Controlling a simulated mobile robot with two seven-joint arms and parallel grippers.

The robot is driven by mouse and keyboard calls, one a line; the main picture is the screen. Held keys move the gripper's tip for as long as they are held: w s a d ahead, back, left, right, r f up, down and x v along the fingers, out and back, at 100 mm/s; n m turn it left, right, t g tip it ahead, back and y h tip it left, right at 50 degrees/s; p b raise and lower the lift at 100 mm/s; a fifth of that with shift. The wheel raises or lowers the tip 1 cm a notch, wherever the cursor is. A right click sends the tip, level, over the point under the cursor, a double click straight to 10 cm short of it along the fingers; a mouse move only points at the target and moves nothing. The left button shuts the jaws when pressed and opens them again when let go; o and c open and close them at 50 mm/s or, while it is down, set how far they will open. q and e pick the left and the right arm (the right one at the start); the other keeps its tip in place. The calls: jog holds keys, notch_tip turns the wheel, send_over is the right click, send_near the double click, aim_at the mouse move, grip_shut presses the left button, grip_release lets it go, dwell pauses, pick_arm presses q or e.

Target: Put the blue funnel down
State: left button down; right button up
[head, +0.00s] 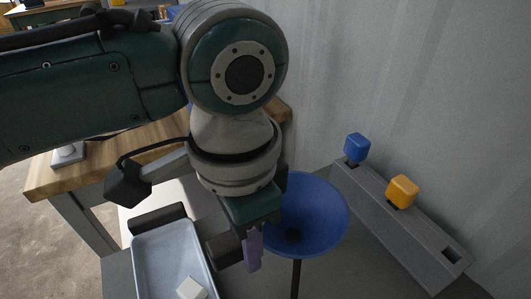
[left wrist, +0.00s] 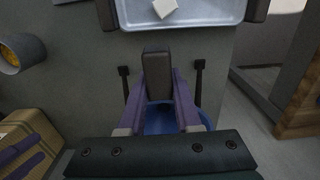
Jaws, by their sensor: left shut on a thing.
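The blue funnel (head: 318,210) shows in the head view right of my left gripper (head: 246,248), its wide mouth facing up. The gripper hides its left edge. In the left wrist view the purple fingers of the left gripper (left wrist: 158,85) are closed on a dark grey block (left wrist: 157,62), which looks like the funnel's handle. Part of the blue funnel (left wrist: 160,121) shows behind it, between the fingers. A thin dark post (head: 297,278) shows below the funnel. I cannot tell whether the funnel rests on anything. My right gripper is not in view.
A pale tray (head: 150,255) with a white block (head: 190,289) lies left of the gripper. A grey rail (head: 375,205) with a blue knob (head: 357,147) and an orange knob (head: 402,191) runs along the corrugated wall. A wooden table (head: 60,178) stands at left.

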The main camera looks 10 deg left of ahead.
pick_arm(q)
jog(key=shift+f, duration=0.2)
jog(key=c, duration=1.1)
grip_release()
jog(key=shift+f, duration=0.1)
jog(key=o, duration=0.5)
